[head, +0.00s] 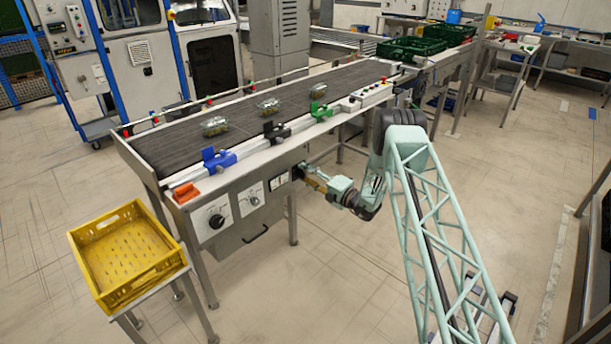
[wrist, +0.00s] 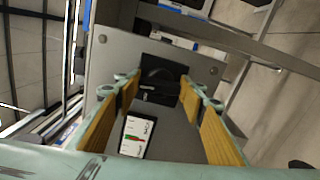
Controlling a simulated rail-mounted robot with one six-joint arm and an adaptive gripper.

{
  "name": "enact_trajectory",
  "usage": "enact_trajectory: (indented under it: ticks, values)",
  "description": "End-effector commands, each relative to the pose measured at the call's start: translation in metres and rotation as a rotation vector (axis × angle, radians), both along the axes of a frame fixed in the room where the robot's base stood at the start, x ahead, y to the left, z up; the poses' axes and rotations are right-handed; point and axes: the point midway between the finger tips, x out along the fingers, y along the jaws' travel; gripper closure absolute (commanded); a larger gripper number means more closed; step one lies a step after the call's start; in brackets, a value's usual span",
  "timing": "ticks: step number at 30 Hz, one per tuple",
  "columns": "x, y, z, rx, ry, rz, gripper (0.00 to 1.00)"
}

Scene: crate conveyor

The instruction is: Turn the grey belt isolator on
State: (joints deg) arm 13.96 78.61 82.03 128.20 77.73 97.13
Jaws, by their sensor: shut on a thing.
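The belt isolator, a dark rotary handle on a black plate (wrist: 160,75), sits on the grey front panel of the conveyor. In the wrist view, my gripper (wrist: 159,87) has its two wood-coloured fingers either side of the handle, shut on it. In the head view, my gripper (head: 304,170) reaches the right end of the conveyor's front panel and hides most of the isolator. The handle's exact angle is too dark to read. A small panel with a white and green-red label (wrist: 137,136) lies just below the handle in the wrist view.
A yellow crate (head: 133,254) stands at the left. Green crates (head: 411,50) are at the back. Floor right of the conveyor is clear.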

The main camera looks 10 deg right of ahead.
Motion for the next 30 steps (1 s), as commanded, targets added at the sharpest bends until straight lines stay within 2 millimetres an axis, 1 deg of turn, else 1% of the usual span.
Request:
enact_trajectory:
  ticks: [9, 24, 25, 29, 30]
  values:
    - [0.0003, 0.0003, -0.0002, 0.097, 0.069, 0.000, 0.73]
    - [0.0003, 0.0002, -0.0001, 0.113, 0.081, 0.000, 0.73]
    - [0.0003, 0.0002, -0.0001, 0.113, 0.081, 0.000, 0.61]
    - [0.0003, 0.0002, -0.0002, 0.113, 0.081, 0.000, 0.49]
    - [0.0002, 0.0002, -0.0003, 0.113, 0.081, 0.000, 0.49]
